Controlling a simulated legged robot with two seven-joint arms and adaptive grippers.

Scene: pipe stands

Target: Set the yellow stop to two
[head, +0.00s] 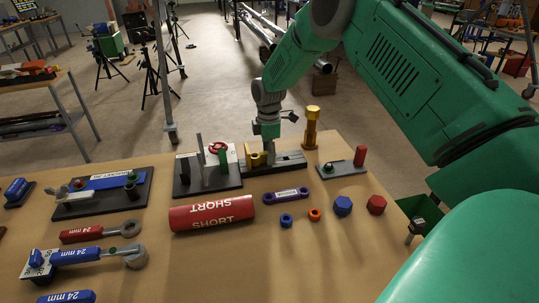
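The yellow stop (256,160) sits on a dark base with a grey rail (290,160) near the table's far edge. My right gripper (269,152) points down over this rail, right beside the stop. Its fingers are small and partly merge with the stop and rail, so I cannot tell whether they touch or grip it. Scale marks or numbers on the rail are not readable. My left gripper is not in view.
A gold post (311,128) stands just right of the rail. A board with a red ring and upright plates (207,168) stands close on the left. A red cylinder (211,213), wrenches (100,231), nuts and a lever base (342,167) lie around. The front middle is clear.

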